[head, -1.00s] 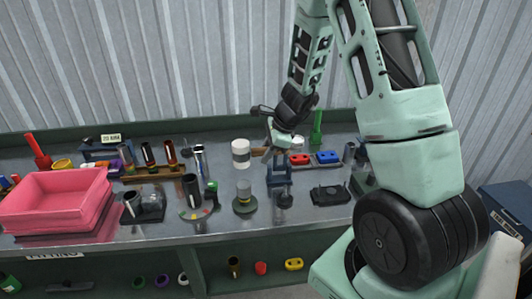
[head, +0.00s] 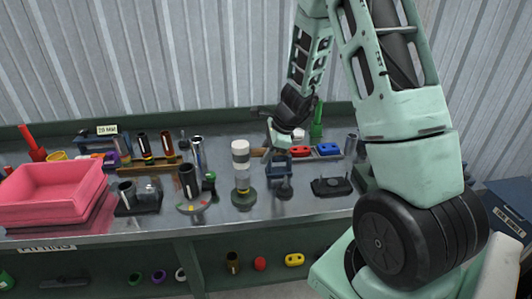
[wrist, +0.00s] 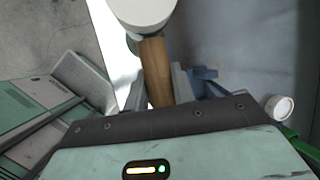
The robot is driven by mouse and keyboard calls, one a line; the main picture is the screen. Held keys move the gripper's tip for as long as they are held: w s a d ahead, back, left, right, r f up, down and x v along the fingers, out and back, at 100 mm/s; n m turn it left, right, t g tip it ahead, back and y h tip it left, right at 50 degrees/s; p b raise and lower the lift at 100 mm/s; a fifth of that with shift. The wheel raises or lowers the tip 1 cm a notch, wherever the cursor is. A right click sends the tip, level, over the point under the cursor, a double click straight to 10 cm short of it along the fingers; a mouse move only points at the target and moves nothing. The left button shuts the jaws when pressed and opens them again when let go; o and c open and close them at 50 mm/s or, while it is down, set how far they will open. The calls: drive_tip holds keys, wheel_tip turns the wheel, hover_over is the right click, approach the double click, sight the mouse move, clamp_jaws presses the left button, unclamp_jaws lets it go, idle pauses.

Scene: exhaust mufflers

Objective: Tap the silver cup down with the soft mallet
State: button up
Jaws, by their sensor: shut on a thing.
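The soft mallet's pale head with a dark band (head: 240,151) is in the head view, and its wooden handle (head: 259,153) runs right to my gripper (head: 275,150). My gripper is shut on this handle. In the wrist view, the white head (wrist: 141,10) and the brown handle (wrist: 155,72) show beyond my gripper. The silver cup (head: 242,181) stands upright on a round dark green base (head: 243,197), directly under the mallet head in the head view. I cannot tell whether head and cup touch. The fingertips are hard to make out.
A dark tube on a gauge base (head: 187,180) and a small green-topped item (head: 209,182) stand left of the cup. A blue stand (head: 278,167) and a black fixture (head: 331,187) are to the right. Pink trays (head: 50,195) fill the bench's left end.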

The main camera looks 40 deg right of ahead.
wheel_tip(320, 180, down, 5)
drive_tip(key=b, duration=0.4)
wheel_tip(320, 180, up, 8)
drive_tip(key=p, duration=0.7)
drive_tip(key=shift+r, duration=0.2)
drive_tip(key=shift+f, duration=0.1)
drive_tip(key=shift+f+b, duration=0.3)
drive_tip(key=shift+b, duration=0.3)
idle(0.6)
drive_tip(key=shift+f, duration=0.1)
wheel_tip(320, 180, down, 8)
drive_tip(key=b, duration=0.8)
wheel_tip(320, 180, up, 8)
drive_tip(key=p, duration=0.7)
drive_tip(key=shift+f, duration=0.15)
